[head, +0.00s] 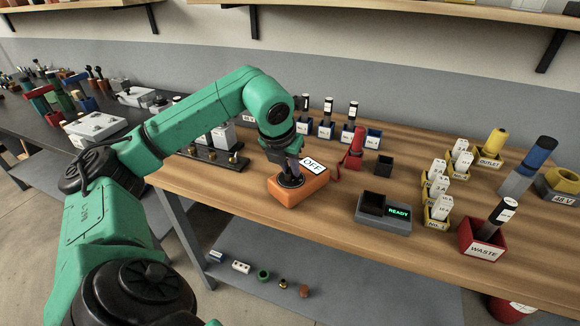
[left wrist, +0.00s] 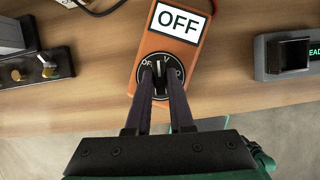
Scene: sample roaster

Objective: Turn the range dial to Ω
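The orange meter (head: 299,190) lies on the wooden bench, and its display (head: 312,165) reads OFF. In the left wrist view the black range dial (left wrist: 160,70) is on the meter's face below the display (left wrist: 180,20). Marks beginning "OF" show on the dial's left and a V at its top; the right-hand mark is partly covered by a finger. My left gripper (head: 290,172) reaches down onto the dial. In the left wrist view its fingers (left wrist: 160,88) stand close together, one on each side of the knob, shut on it. My right gripper is in neither view.
A grey device reading READY (head: 384,211) stands right of the meter. A red stand (head: 353,154) and dark cup (head: 384,164) are behind it. A panel with brass knobs (head: 215,158) is to the left. Yellow holders and a red WASTE bin (head: 482,242) are further right.

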